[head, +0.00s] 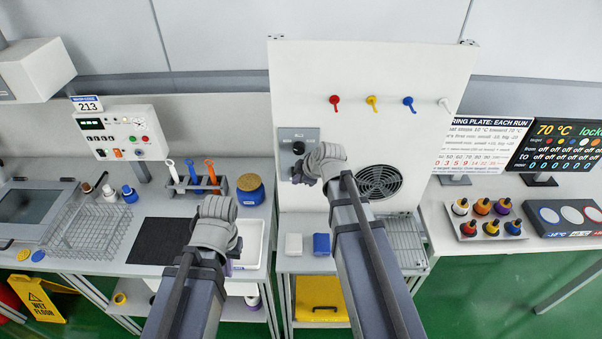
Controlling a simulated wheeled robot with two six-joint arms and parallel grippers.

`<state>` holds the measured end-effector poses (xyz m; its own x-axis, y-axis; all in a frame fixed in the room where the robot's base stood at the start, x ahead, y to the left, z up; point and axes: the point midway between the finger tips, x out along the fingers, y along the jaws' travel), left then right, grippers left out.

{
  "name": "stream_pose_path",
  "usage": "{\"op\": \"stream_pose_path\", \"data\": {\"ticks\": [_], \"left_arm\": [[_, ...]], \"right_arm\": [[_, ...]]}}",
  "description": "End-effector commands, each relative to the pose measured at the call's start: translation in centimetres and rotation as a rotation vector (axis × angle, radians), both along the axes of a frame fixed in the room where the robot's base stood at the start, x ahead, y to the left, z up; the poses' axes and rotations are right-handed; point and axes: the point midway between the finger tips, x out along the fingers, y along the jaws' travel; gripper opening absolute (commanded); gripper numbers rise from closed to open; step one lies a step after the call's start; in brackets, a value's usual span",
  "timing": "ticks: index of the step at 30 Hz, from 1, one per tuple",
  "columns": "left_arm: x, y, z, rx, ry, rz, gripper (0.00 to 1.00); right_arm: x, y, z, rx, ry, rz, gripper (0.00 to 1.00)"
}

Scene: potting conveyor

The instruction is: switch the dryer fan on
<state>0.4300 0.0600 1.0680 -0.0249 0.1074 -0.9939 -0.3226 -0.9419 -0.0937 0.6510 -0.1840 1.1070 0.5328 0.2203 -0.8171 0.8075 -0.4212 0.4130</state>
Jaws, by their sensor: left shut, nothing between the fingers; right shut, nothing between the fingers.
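The dryer fan (378,183) is a round black grille set low in an upright white panel (420,90). To its upper left, a grey switch plate (285,135) with a black knob (298,148) is mounted on the panel. My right gripper (301,172) is shut and empty, at the lower part of the plate just below the knob. It covers part of the plate, and I cannot tell if it touches. My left gripper (236,246) is shut and empty, low over the left bench beside a white tray (254,243), mostly hidden by its own wrist.
Red, yellow, blue and white hooks (371,101) line the panel top. White (293,244) and blue (321,244) blocks lie below it. A tube rack (197,186) and a cork-lidded blue jar (250,188) stand left; a tray of bottles (467,228) stands right.

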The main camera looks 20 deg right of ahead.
Motion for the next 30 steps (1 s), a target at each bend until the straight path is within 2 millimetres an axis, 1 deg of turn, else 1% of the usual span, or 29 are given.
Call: {"op": "stream_pose_path", "data": {"ticks": [1,3,12,15,20,30], "left_arm": [[0.0,0.0,0.3,0.000,0.000,0.000,0.00],[0.0,0.0,2.0,0.000,0.000,0.003,0.00],[0.0,0.0,6.6,-0.001,0.001,0.009,0.00],[0.0,0.0,7.7,-0.001,0.001,0.007,0.00],[0.0,0.0,8.4,-0.001,0.002,0.006,0.00],[0.0,0.0,8.2,-0.001,0.002,0.006,0.00]], "right_arm": [[-1.3,0.8,0.3,0.001,0.000,0.002,0.00],[-1.6,0.2,2.0,0.001,0.000,-0.002,0.00],[-4.6,-1.0,6.6,0.001,0.000,-0.002,0.00],[-5.4,-1.4,7.7,0.001,0.000,-0.001,0.00],[-6.0,-1.7,8.4,0.001,0.001,0.000,0.00],[-6.0,-1.7,8.2,0.000,0.001,0.000,0.00]]}}
